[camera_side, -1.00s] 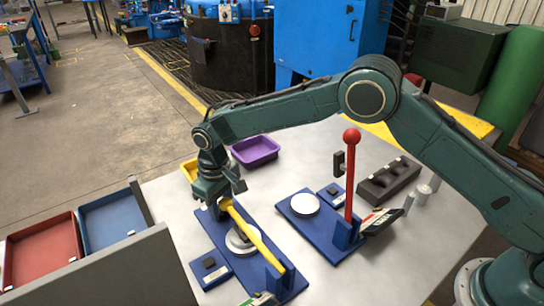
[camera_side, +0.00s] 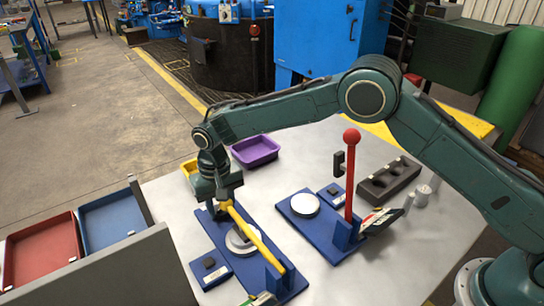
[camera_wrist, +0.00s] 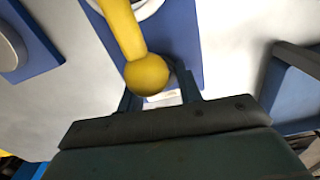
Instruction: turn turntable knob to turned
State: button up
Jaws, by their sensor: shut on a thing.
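My gripper (camera_side: 217,211) points down at the far end of a blue base board (camera_side: 217,235), beside the ball end of a yellow lever (camera_side: 248,237). In the wrist view the yellow ball (camera_wrist: 147,75) covers part of the space in front of my gripper (camera_wrist: 160,98). A pale patch shows between the fingers. A round pale disc (camera_side: 236,243) lies under the lever on the same board.
To the right, a second blue board (camera_side: 325,233) carries a white disc (camera_side: 305,205) and an upright red lever (camera_side: 350,178). A purple tray (camera_side: 255,151) and a yellow tray (camera_side: 188,167) stand behind my gripper. Red (camera_side: 40,252) and blue (camera_side: 112,222) bins are at left.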

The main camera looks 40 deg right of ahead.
jog(key=m, duration=0.3)
jog(key=shift+m, duration=0.3)
dwell(0.4)
jog(key=o, duration=1)
jog(key=shift+r, duration=0.1)
notch_tip(320, 180, up, 14)
